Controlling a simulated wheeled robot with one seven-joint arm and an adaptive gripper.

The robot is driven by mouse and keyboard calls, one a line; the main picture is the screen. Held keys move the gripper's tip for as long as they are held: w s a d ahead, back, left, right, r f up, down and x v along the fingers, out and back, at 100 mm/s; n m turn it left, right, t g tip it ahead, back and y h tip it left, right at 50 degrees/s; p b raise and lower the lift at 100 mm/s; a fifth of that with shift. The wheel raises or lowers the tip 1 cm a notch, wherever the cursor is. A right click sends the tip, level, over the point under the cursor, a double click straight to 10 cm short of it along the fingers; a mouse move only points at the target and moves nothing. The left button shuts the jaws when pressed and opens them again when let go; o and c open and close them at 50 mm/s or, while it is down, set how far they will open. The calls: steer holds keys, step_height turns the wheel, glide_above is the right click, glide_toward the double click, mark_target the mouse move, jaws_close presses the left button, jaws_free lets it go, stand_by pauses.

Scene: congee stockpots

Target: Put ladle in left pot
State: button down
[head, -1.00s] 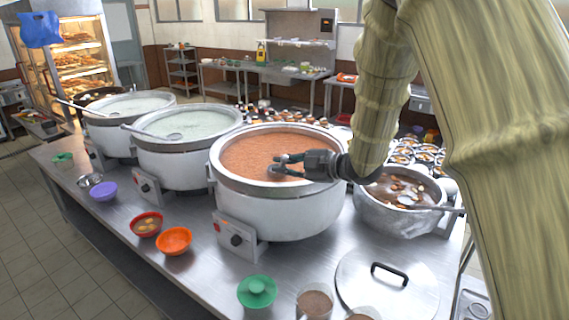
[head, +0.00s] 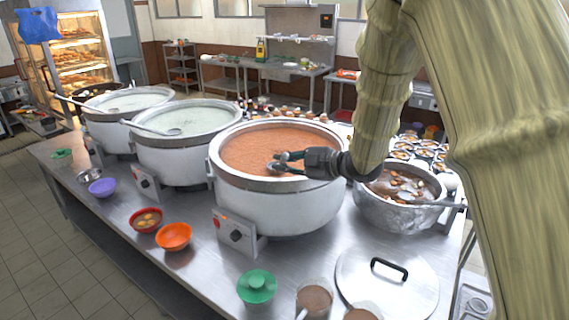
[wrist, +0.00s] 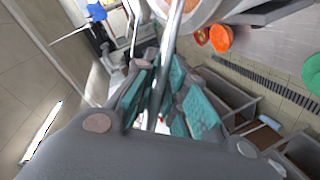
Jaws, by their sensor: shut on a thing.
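My gripper (head: 286,162) is over the near large pot (head: 285,205), which holds orange-red congee. In the wrist view, my gripper (wrist: 160,92) is shut on a thin metal ladle handle (wrist: 174,30) running between its teal pads. The ladle's bowl cannot be made out clearly. The left pot (head: 112,135), with pale congee, is the farthest of the three in the row. The middle pot (head: 180,160) holds pale green congee. Another ladle (head: 150,129) rests in the middle pot, and another handle (head: 72,104) leans over the left pot's rim.
A smaller metal pot (head: 400,212) of dark broth stands to the right.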

steer(key=shift+f, duration=0.25)
stand_by(0.5)
steer(key=c, duration=1.4)
jaws_free()
steer(key=shift+v, duration=3.75)
